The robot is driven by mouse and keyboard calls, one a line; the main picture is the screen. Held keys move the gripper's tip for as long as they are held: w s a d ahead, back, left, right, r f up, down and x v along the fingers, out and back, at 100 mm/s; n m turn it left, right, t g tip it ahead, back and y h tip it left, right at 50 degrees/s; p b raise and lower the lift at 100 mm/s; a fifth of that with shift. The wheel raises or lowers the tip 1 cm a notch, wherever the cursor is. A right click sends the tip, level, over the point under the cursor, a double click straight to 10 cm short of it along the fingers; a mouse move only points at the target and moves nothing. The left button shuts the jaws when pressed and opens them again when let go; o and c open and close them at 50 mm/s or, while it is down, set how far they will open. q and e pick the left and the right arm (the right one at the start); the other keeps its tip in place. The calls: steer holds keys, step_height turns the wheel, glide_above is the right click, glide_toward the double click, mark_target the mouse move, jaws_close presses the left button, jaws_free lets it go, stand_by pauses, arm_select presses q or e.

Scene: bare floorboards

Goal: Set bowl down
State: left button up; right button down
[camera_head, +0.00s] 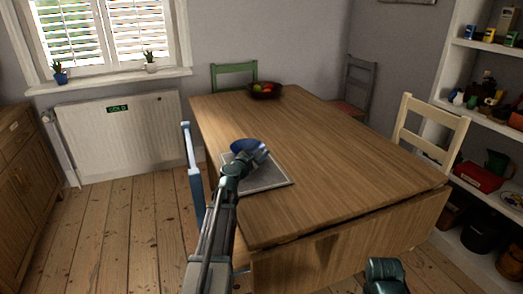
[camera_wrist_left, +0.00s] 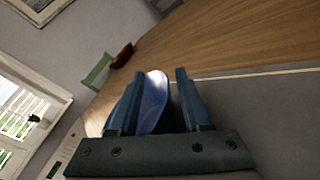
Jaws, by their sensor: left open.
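The blue bowl (camera_head: 243,146) is over the near-left part of the wooden table, at the far left part of a grey mat (camera_head: 268,180). My left gripper (camera_head: 260,154) is at the bowl's near right side and partly hides it. In the left wrist view the bowl (camera_wrist_left: 154,100) shows between the two fingers of my left gripper (camera_wrist_left: 160,85), which are open. I cannot tell whether the bowl touches the mat or whether a finger touches its wall. Part of my right arm shows at the bottom right, but its gripper is out of view.
The wooden table (camera_head: 335,165) is mostly bare. A dark bowl of fruit (camera_head: 266,91) stands at its far end. Green (camera_head: 233,74), grey (camera_head: 357,85) and cream (camera_head: 431,128) chairs stand around it. White shelves with many items are at the right.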

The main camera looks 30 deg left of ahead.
arm_select(q)
steer(key=s, duration=0.6)
steer(key=shift+s+d+r, duration=0.15)
steer(key=shift+s+r, duration=0.1)
steer(key=shift+s, duration=0.15)
steer(key=shift+w+r+p, duration=0.1)
steer(key=shift+p, duration=0.25)
